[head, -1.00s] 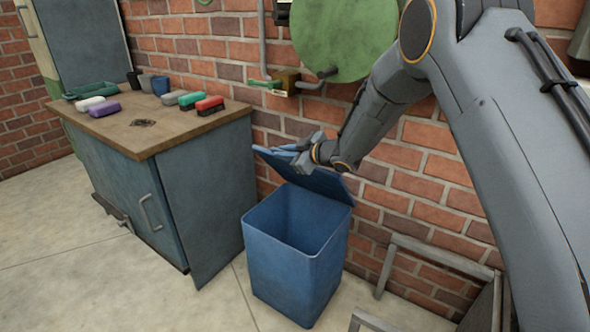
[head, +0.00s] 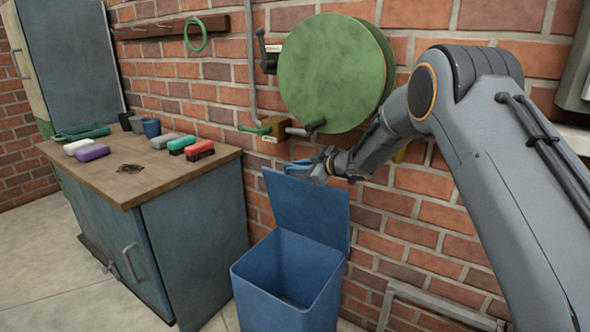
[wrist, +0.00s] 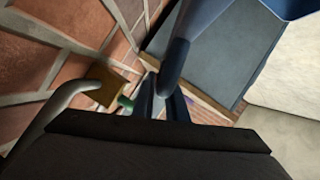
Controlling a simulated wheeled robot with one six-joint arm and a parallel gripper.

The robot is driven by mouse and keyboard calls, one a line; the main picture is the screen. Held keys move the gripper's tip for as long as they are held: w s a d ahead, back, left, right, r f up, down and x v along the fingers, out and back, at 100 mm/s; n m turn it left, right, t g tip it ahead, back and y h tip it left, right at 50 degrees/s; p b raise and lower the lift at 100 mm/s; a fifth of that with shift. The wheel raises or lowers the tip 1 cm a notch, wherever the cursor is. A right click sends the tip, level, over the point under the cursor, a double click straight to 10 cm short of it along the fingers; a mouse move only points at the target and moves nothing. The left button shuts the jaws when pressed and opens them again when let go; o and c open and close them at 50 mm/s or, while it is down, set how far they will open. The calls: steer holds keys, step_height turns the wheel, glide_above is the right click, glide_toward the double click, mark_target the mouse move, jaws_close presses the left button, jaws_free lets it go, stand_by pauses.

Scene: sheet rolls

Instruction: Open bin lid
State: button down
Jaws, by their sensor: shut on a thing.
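The blue bin (head: 272,296) stands against the brick wall in the head view, its top open and its inside partly visible. Its blue lid (head: 305,212) is swung up at the back, nearly upright. My gripper (head: 303,168) is at the lid's top edge, shut on the lid, apparently at its handle. The arm reaches in from the right. In the wrist view a dark blue bar (wrist: 179,62) crosses in front of the jaws, and a blue panel shows at the top right. The exact contact is hard to see.
A workbench (head: 150,187) with several coloured blocks and cups stands left of the bin. A green disc (head: 330,72) and a small brass box (head: 275,130) with pipes are on the wall just above the lid. A grey metal frame (head: 440,312) stands low at right.

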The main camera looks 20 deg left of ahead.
steer(key=shift+a+r, duration=0.1)
steer(key=shift+a, duration=0.1)
steer(key=c, duration=1.8)
jaws_free()
steer(key=shift+s, duration=0.1)
steer(key=shift+o, duration=0.2)
steer(key=shift+d, duration=0.15)
